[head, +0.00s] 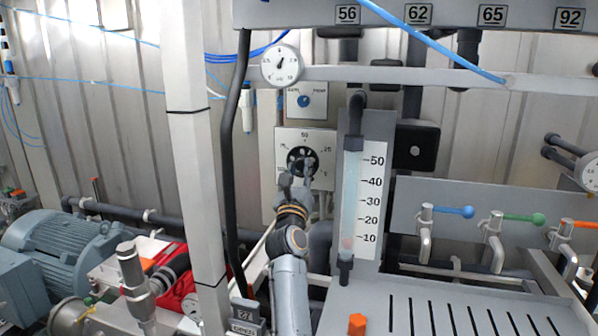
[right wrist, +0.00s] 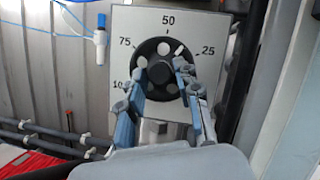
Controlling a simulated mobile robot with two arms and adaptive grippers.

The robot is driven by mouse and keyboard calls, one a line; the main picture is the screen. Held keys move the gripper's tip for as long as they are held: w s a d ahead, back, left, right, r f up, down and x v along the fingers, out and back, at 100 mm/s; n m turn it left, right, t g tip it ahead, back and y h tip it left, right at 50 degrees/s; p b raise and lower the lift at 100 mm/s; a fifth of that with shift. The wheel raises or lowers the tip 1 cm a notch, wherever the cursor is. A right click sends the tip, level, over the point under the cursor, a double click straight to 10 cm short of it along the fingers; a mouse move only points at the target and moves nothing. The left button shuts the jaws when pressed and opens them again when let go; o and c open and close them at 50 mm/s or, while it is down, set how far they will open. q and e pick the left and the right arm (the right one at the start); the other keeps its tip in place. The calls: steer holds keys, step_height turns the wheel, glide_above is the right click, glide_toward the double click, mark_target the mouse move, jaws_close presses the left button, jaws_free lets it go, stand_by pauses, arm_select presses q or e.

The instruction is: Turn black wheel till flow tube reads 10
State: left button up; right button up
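The black wheel (head: 303,158) sits on a white dial plate marked 25, 50 and 75, and it fills the middle of the right wrist view (right wrist: 166,69). My right gripper (head: 299,172) is at the wheel's face. In the right wrist view its two fingers (right wrist: 160,66) stand apart, one on each side of the wheel's hub, overlapping the wheel; whether they touch it I cannot tell. The flow tube (head: 350,195) stands upright right of the wheel, scaled 10 to 50. A reddish float (head: 347,243) shows low in it, close to the 10 mark. My left gripper is out of view.
A small panel with a blue knob (head: 303,101) is above the wheel. A round gauge (head: 281,65) is at upper left of it. A black hose and a pale post (head: 196,150) stand to the left. Valves with blue, green and orange handles (head: 523,218) are at right.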

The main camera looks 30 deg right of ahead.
steer(key=shift+o, duration=0.6)
steer(key=shift+d+f, duration=0.1)
steer(key=shift+r, duration=0.3)
step_height(320, 180, up, 10)
steer(key=shift+w+f, duration=0.1)
steer(key=shift+f, duration=0.15)
steer(key=shift+f, duration=0.15)
